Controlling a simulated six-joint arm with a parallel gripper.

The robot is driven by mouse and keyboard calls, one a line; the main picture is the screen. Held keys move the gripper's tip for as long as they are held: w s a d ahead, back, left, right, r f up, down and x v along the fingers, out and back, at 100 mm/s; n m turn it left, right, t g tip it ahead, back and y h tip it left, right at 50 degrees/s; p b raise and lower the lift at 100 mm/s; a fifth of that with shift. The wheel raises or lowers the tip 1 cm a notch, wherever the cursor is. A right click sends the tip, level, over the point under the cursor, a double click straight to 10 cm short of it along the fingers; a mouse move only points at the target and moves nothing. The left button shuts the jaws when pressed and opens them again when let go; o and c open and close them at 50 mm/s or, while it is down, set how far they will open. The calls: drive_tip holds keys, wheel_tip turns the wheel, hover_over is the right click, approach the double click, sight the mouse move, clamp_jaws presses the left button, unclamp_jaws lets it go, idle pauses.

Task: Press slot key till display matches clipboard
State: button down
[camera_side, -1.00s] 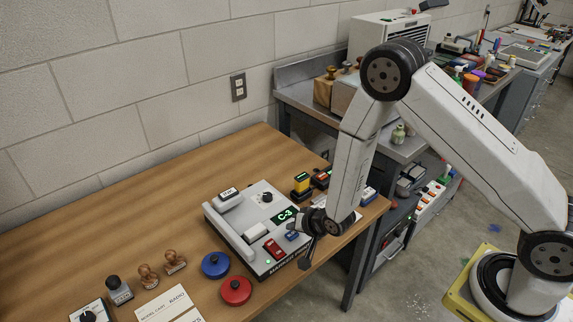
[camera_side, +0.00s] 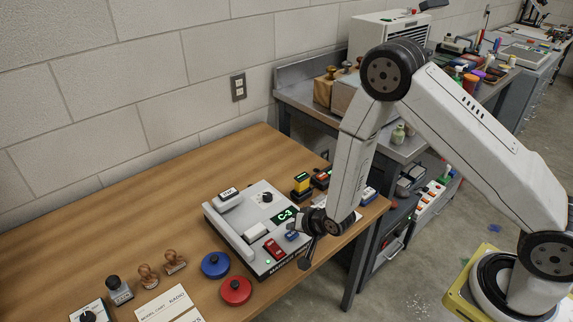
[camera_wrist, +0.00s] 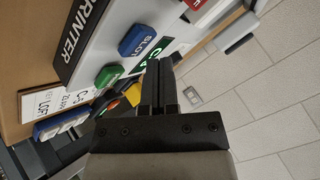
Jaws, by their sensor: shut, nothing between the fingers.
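The label printer (camera_side: 240,243) stands on the wooden table. Its blue SLOT key (camera_wrist: 139,40) shows beside a green key (camera_wrist: 109,75); the blue key also shows in the side view (camera_side: 292,236). The green-lit display (camera_side: 284,215) seems to read C-4, its last digit small; my fingers partly cover it in the wrist view. A white sheet (camera_wrist: 32,104), apparently the clipboard's, seems to show C-5 and LOFT. My gripper (camera_wrist: 160,64) is shut and empty, its tips over the display area beside the SLOT key. Contact cannot be told.
The printer also has a red key (camera_side: 274,249).

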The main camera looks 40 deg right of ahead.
sight(294, 236)
drive_tip(key=shift+f, duration=0.9)
idle(1.4)
drive_tip(key=shift+r, duration=0.9)
drive_tip(key=shift+r, duration=0.15)
drive_tip(key=shift+r, duration=2.35)
idle(1.2)
drive_tip(key=shift+r, duration=1.9)
